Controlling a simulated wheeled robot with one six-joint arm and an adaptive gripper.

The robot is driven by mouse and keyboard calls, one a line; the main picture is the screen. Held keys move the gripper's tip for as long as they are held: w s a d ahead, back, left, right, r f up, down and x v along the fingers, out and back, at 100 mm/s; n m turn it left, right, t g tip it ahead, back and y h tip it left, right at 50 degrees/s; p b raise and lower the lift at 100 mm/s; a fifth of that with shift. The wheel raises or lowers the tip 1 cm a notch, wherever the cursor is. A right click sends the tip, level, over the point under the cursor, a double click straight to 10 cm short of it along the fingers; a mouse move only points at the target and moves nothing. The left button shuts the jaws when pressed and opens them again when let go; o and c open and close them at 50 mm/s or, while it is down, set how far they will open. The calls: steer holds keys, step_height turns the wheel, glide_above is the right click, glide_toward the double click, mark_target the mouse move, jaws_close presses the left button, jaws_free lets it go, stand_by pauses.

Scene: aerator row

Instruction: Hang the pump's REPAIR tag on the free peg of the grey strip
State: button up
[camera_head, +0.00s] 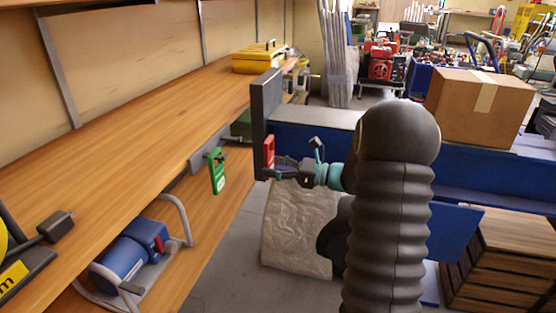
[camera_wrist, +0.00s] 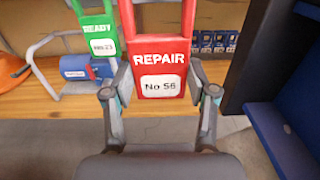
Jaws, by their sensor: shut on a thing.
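My gripper (camera_head: 277,172) is shut on the red REPAIR tag (camera_wrist: 158,55), marked No 56. The tag hangs upright between the fingers in the wrist view (camera_wrist: 160,92) and shows as a small red patch in the head view (camera_head: 269,150). The grey strip (camera_head: 203,158) runs along the front edge of the wooden shelf, left of my gripper. A green READY tag (camera_head: 217,178) hangs from it and also shows in the wrist view (camera_wrist: 98,38). I cannot make out the free peg. The tag appears apart from the strip.
A blue pump (camera_head: 128,262) in a grey tubular frame stands on the lower wooden shelf. A dark grey upright panel (camera_head: 265,110) rises close beside my gripper. A blue bench with a cardboard box (camera_head: 475,115) is at the right. Floor between is open.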

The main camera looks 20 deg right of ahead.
steer(key=shift+s+d+r, duration=0.1)
steer(key=shift+d+r, duration=0.2)
steer(key=shift+r, duration=0.45)
steer(key=f+b+x, duration=0.1)
steer(key=x, duration=1)
steer(key=shift+a+f+b, duration=0.25)
steer(key=shift+f+b, duration=0.05)
stand_by(0.6)
stand_by(0.7)
steer(key=o, duration=1.1)
steer(key=shift+c, duration=0.4)
steer(key=shift+d, duration=0.1)
steer(key=shift+v, duration=4.35)
